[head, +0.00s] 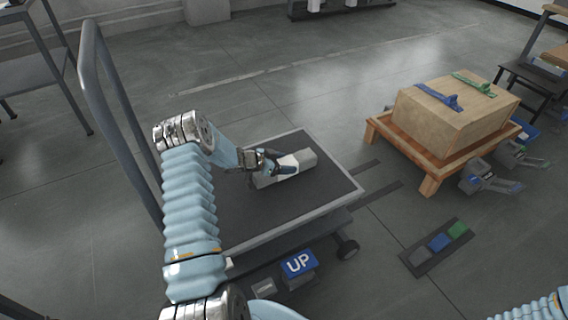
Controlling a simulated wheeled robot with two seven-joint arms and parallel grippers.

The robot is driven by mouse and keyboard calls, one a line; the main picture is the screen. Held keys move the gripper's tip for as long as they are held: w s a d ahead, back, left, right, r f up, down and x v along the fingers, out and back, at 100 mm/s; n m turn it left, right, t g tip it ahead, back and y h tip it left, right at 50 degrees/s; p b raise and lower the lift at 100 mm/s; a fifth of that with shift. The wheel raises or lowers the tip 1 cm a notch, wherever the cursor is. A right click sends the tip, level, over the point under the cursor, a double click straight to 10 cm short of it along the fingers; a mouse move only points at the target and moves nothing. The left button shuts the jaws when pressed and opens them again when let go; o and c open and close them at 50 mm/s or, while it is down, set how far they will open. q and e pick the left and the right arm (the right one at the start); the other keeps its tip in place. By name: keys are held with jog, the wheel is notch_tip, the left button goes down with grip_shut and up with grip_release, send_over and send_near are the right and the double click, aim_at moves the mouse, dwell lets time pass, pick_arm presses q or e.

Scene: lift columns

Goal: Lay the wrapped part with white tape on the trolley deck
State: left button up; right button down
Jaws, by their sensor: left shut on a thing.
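The wrapped part (307,158) is a pale grey block with a lighter patch near my fingers; I cannot make out the tape clearly. My left gripper (280,165) is shut on it, and its fingers hide part of the block. The part is over the dark trolley deck (240,215), in the deck's right half. It is very low, but I cannot tell whether it touches the deck. Only a bit of my right arm shows at the bottom right corner; its gripper is out of view.
The trolley's grey handle (92,75) rises at the left. A blue UP button (299,263) is in front of the deck. A button panel (437,246) lies on the floor.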

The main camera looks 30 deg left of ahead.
pick_arm(q)
jog(key=o, duration=1.5)
jog(key=shift+s+a+r, duration=0.1)
jog(key=shift+s+r, duration=0.1)
jog(key=v, duration=0.7)
